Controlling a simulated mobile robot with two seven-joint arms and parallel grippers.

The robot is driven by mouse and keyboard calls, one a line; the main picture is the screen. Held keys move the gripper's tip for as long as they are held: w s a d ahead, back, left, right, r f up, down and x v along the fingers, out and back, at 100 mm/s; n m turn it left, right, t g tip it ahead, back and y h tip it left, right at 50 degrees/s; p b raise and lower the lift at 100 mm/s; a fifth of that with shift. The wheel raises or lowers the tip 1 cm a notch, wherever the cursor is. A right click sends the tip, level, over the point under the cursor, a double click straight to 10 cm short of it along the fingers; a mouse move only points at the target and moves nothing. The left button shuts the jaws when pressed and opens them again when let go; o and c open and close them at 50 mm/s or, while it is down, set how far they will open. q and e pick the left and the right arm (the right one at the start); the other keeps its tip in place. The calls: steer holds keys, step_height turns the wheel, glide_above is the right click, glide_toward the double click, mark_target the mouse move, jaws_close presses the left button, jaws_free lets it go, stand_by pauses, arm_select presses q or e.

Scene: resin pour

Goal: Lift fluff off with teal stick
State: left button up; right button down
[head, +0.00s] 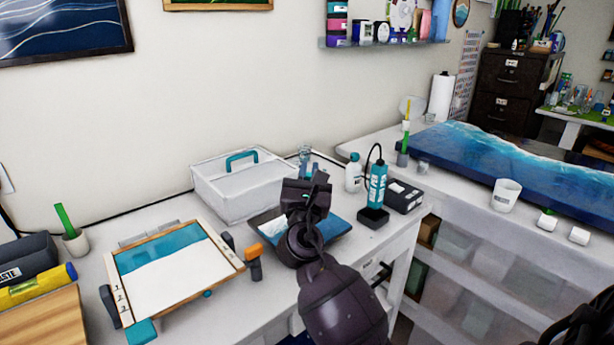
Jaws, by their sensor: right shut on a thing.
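My right gripper (306,190) is above the middle of the white table, over a dark-edged blue panel (338,222). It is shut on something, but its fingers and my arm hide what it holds. I cannot make out a teal stick for certain. To the left lies a wood-framed panel (180,290) with a teal band and a white area. No fluff can be told apart on either panel at this size. My left gripper is not in view.
A white box with a teal handle (235,190) stands behind the panels. A teal bottle-shaped tool (377,185) stands right of my gripper. An orange-topped tool (254,262) stands between the panels. A cup with a green stick (75,240) is at the left.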

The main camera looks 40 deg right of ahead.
step_height(320, 180, down, 4)
steer(key=b, duration=0.3)
steer(key=shift+w+a+f, duration=0.1)
steer(key=shift+f, duration=0.05)
steer(key=shift+f+b, duration=0.85)
steer(key=shift+b, duration=0.1)
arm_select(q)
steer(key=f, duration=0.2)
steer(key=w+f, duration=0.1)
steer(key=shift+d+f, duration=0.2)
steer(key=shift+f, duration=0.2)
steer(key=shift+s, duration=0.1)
arm_select(e)
steer(key=shift+r, duration=0.1)
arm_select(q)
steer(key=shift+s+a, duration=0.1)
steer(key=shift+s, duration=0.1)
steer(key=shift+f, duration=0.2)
arm_select(e)
steer(key=shift+f, duration=0.2)
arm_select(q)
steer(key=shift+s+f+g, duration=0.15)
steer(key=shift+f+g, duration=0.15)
arm_select(e)
steer(key=shift+f, duration=0.3)
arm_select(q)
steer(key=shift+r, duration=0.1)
